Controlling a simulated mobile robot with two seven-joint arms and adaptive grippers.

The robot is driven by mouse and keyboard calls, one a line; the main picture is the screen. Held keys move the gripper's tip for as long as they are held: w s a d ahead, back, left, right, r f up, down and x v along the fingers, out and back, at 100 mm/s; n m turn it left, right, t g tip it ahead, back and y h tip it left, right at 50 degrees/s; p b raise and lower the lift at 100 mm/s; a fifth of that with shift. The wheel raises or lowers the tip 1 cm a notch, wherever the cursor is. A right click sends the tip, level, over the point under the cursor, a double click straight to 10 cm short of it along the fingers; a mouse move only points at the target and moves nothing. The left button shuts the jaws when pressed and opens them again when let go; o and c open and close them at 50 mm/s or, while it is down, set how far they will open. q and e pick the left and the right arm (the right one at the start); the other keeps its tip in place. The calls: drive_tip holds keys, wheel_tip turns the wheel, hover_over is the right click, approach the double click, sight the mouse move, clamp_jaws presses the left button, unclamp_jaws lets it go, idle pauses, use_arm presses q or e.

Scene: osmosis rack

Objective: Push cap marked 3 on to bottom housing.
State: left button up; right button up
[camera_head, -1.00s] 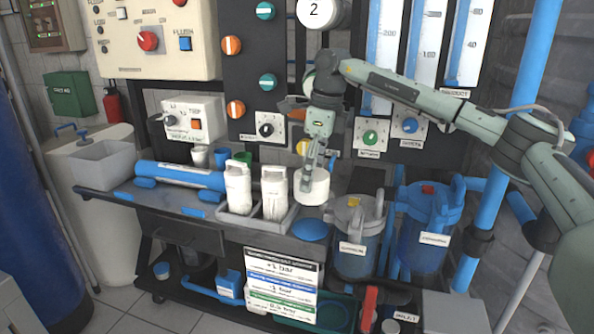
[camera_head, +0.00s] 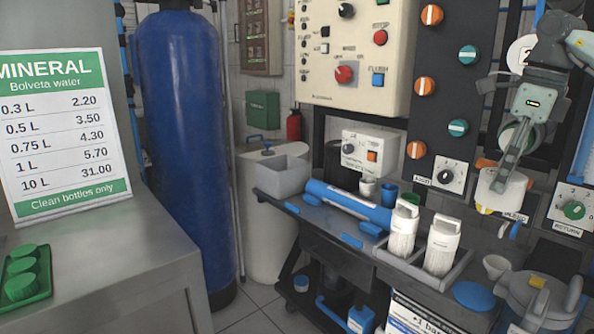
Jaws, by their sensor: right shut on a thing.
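My right gripper (camera_head: 509,172) is shut on a white round cap (camera_head: 497,194) at the right of the view. It holds the cap in the air above the bench, in front of the dark panel. No number shows on the cap from here. A white end cap (camera_head: 517,52) shows higher up, partly hidden behind my right arm. A pale round end (camera_head: 517,138) shows behind the gripper; it may be the bottom housing, but I cannot tell. My left gripper is out of view.
Below the cap, the bench holds a grey tray (camera_head: 408,266) with two white filter cartridges (camera_head: 440,245), a blue disc (camera_head: 474,295) and a small cup (camera_head: 496,266). A blue tube (camera_head: 350,203) lies further left. A steel counter (camera_head: 130,262) stands at the left.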

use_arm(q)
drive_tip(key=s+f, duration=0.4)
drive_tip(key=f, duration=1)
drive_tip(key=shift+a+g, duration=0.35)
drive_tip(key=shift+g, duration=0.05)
use_arm(e)
drive_tip(key=s+a+f+n+g, duration=0.1)
drive_tip(key=s+a+f+n, duration=0.2)
drive_tip(key=a+f+n, duration=0.3)
drive_tip(key=s+a+f+n+g, duration=0.1)
drive_tip(key=s+a+f+n, duration=0.3)
drive_tip(key=f+n, duration=0.6)
drive_tip(key=s+a+f+n+h, duration=0.1)
drive_tip(key=s+a+f+n, duration=0.3)
drive_tip(key=a+f+n, duration=0.4)
drive_tip(key=n, duration=0.2)
drive_tip(key=shift+a+n+g, duration=0.15)
drive_tip(key=shift+n+g, duration=0.15)
drive_tip(key=shift+g, duration=0.1)
drive_tip(key=shift+s, duration=0.1)
drive_tip(key=s+a+r+n+h, duration=0.1)
drive_tip(key=s+a+r+n, duration=0.1)
drive_tip(key=a+r+n, duration=0.6)
drive_tip(key=a+r, duration=0.2)
drive_tip(key=a, duration=0.2)
drive_tip(key=shift+a+r, duration=0.25)
drive_tip(key=shift+r, duration=0.15)
